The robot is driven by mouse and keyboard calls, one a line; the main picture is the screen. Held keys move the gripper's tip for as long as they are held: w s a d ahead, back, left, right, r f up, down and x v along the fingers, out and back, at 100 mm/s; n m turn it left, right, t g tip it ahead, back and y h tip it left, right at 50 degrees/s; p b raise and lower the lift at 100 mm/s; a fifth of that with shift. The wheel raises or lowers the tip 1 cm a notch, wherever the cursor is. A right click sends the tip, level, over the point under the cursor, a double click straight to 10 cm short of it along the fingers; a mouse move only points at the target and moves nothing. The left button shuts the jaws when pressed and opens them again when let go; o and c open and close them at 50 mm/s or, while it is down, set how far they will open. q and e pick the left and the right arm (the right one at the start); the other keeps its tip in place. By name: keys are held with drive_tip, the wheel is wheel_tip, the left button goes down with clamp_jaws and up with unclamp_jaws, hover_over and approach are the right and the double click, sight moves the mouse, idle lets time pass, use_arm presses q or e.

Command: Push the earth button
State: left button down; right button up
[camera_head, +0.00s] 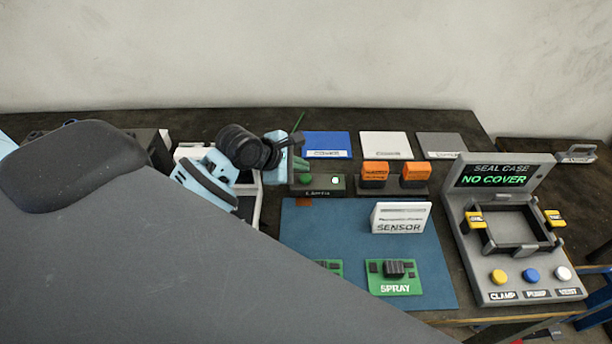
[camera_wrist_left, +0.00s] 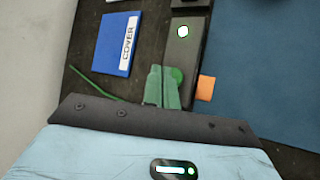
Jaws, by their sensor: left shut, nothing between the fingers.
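A small dark box (camera_head: 318,191) stands at the back edge of the blue mat, its front label too small to read surely. On it are a green round button (camera_head: 306,179) and a pale round light (camera_head: 335,180). My left gripper (camera_head: 300,163) is shut and empty just behind and above the box's left end. My right gripper is out of view.
A blue COVER card (camera_head: 327,143) and a white card (camera_head: 386,144) lie behind the box. Orange blocks (camera_head: 375,174) stand right of it. The blue mat (camera_head: 335,237) holds a SENSOR box (camera_head: 401,217) and a SPRAY board (camera_head: 394,276). A seal-case station (camera_head: 476,252) stands far right.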

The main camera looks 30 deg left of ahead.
sight(301, 179)
use_arm(q)
drive_tip(key=shift+d+r, duration=0.15)
drive_tip(key=shift+r, duration=2.5)
drive_tip(key=shift+s+f, duration=0.1)
